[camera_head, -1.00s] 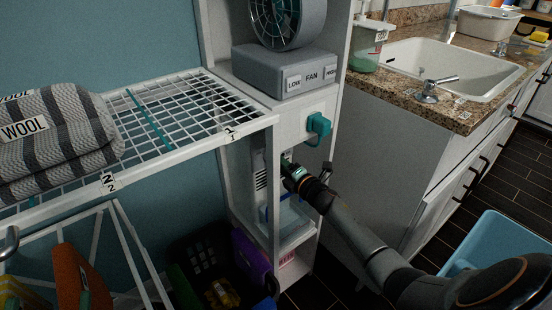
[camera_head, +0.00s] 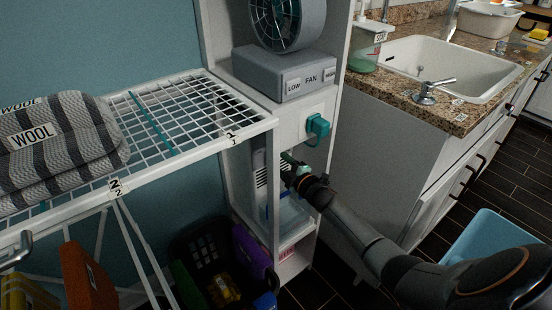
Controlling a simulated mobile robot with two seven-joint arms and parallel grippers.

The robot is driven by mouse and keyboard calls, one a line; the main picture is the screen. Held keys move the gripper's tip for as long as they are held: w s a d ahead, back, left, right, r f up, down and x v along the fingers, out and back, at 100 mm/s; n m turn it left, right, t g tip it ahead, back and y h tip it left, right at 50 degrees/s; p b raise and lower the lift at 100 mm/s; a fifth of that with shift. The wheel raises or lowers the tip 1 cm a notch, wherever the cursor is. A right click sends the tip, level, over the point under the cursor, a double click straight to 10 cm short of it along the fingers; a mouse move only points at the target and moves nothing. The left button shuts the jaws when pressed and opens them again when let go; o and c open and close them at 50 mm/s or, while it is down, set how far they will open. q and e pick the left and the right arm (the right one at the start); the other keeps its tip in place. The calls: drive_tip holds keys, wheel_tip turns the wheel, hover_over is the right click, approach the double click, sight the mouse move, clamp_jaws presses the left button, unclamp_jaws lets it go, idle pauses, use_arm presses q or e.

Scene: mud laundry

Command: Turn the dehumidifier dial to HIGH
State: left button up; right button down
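The dehumidifier (camera_head: 260,172) is a white unit with a vented front, standing in the narrow white cabinet below the teal plug; a clear bluish tank shows at its lower part. Its dial and the HIGH mark are hidden behind my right gripper (camera_head: 287,166). My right arm comes in from the lower right, and the gripper is at the upper front of the dehumidifier. The fingertips are too small and dark to tell whether they are open or shut, or whether they touch the dial. My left gripper is not in view.
A grey fan (camera_head: 285,70) with LOW and HIGH labels stands above. A teal plug (camera_head: 317,126) sits just above my gripper. A white wire shelf (camera_head: 190,115) with a folded WOOL blanket (camera_head: 60,140) is at left. A blue bin (camera_head: 492,240) is at lower right.

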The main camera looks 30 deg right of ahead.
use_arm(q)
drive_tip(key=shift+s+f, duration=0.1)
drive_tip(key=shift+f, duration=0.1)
use_arm(e)
drive_tip(key=shift+c, duration=1.5)
unclamp_jaws()
drive_tip(key=shift+s, duration=0.1)
